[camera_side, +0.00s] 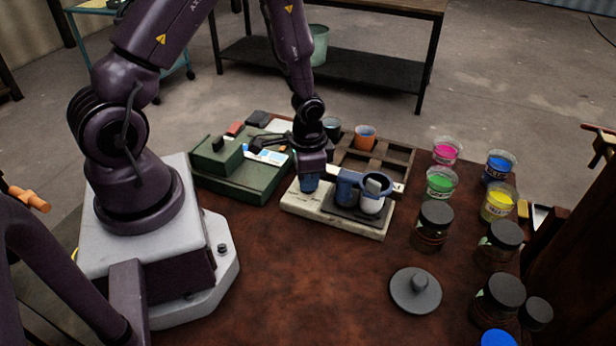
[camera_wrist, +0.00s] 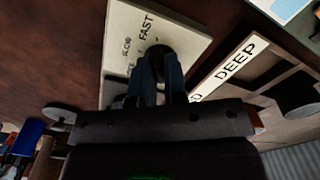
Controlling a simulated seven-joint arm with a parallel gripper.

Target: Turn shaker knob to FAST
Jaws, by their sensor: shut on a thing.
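The shaker (camera_side: 372,230) is a low cream base with a dark platform on its right part, carrying a blue holder (camera_side: 347,187) and a whitish cup (camera_side: 373,204). In the wrist view, the cream panel (camera_wrist: 118,22) has the word FAST and a smaller word that I cannot read surely. My gripper (camera_side: 308,184) points down over the left end of the base. Its blue fingers (camera_wrist: 160,78) are shut on the dark round knob (camera_wrist: 157,53) beside these words. The fingers partly cover the knob, so I cannot tell its setting. In the side view the knob is hidden.
A green device (camera_side: 262,180) stands close left of the shaker. Behind it is a wooden rack (camera_side: 392,178); its DEEP label (camera_wrist: 236,60) shows in the wrist view. Paint cups, dark-lidded jars and a grey lid (camera_side: 416,291) stand at right. The front middle table (camera_side: 310,275) is clear.

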